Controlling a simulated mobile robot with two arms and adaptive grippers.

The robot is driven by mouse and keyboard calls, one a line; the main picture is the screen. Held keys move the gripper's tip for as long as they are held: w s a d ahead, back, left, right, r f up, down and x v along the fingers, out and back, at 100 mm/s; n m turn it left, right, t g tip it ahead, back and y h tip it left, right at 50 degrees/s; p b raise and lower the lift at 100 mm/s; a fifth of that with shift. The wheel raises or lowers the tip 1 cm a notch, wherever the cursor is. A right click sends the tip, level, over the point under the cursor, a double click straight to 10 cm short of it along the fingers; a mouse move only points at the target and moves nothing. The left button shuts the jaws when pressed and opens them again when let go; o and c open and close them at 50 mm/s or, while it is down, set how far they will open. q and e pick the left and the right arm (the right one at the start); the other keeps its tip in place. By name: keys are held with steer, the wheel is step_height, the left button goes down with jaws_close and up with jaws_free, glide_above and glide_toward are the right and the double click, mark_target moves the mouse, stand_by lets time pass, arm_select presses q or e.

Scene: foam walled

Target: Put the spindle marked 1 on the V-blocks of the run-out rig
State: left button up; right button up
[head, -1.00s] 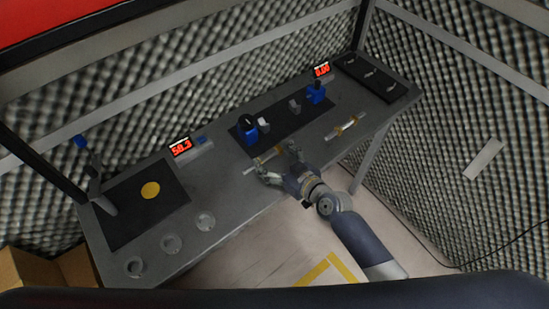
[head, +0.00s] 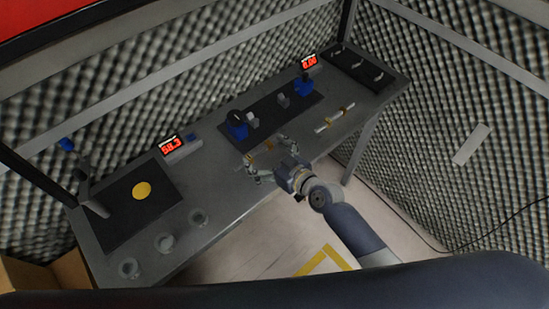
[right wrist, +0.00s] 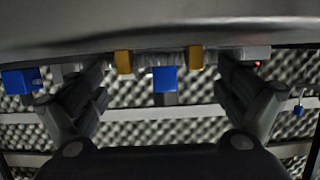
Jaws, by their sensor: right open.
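One spindle (head: 262,154), a grey shaft with yellow-gold collars, lies near the bench's front edge. It also shows across the top of the right wrist view (right wrist: 160,60), with two gold collars. My open right gripper (head: 269,160) is at this spindle, one finger toward each end; contact cannot be told. A second similar spindle (head: 334,118) lies farther right on the bench. No number is readable on either. The run-out rig (head: 270,116) is a black plate with blue end pieces and two small grey V-blocks (head: 253,119) (head: 283,100), which look empty. My left gripper is out of view.
A lit display (head: 309,62) stands behind the rig, with a black tray (head: 362,71) at far right. To the left are another display (head: 171,145), a black plate with a yellow disc (head: 142,190), a blue-topped stand (head: 67,145) and several clear round dishes (head: 163,242).

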steer(key=b+v, duration=0.1)
steer(key=v, duration=1.1)
